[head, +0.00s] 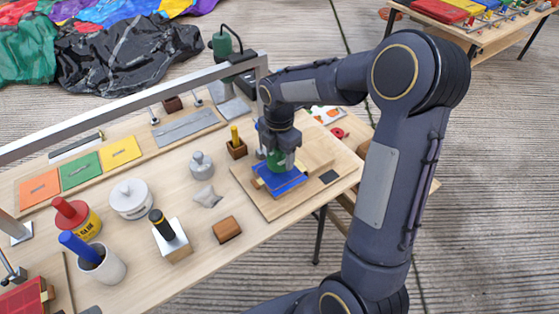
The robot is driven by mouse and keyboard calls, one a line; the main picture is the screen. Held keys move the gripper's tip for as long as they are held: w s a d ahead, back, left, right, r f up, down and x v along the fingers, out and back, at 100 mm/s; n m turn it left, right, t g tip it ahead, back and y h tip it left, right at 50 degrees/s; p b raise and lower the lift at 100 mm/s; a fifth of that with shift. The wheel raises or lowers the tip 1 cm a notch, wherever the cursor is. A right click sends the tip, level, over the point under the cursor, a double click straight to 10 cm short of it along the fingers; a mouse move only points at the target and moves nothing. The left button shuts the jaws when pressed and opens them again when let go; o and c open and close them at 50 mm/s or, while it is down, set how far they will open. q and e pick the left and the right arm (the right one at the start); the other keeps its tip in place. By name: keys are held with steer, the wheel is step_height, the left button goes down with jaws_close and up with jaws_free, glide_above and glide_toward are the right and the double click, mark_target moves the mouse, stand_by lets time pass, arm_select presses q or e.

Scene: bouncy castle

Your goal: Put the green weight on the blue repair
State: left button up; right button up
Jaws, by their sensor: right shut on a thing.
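The blue repair (284,181) is a blue patch on a wooden board on the right part of the table. My right gripper (277,158) points down over it, shut on the green weight (275,162). The green weight is mostly hidden by the fingers and sits at or just above the far left part of the blue patch. I cannot tell whether it touches the patch. My left gripper is not in view.
A grey knobbed weight (202,165), a small wooden box with a yellow item (236,148), a brown block (227,230) and a white pot (131,199) stand left of the board. Orange, green and yellow cards (80,171) lie farther left. A metal rail (130,108) crosses behind.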

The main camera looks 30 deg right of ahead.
mark_target(279, 157)
steer(key=shift+f, duration=1.45)
steer(key=shift+f, duration=0.1)
steer(key=o, duration=1.6)
steer(key=shift+f, duration=0.1)
steer(key=shift+r, duration=0.3)
step_height(279, 157, up, 10)
steer(key=shift+r+p, duration=0.25)
steer(key=shift+p, duration=0.15)
steer(key=shift+s+r, duration=0.1)
steer(key=shift+r, duration=0.55)
steer(key=s+a+m+t+y, duration=0.1)
steer(key=s+a+m+t, duration=0.1)
steer(key=s+m, duration=0.5)
steer(key=s+a+m+t+y, duration=0.1)
steer(key=s+a+m, duration=0.2)
steer(key=s+m, duration=0.4)
steer(key=s+a+r+m+t+y, duration=0.1)
steer(key=s+a+m+t, duration=0.1)
steer(key=s+m, duration=0.6)
steer(key=shift+a+r+m+t+y, duration=0.1)
steer(key=shift+a+m+t+y, duration=0.05)
steer(key=shift+m+t+y, duration=0.2)
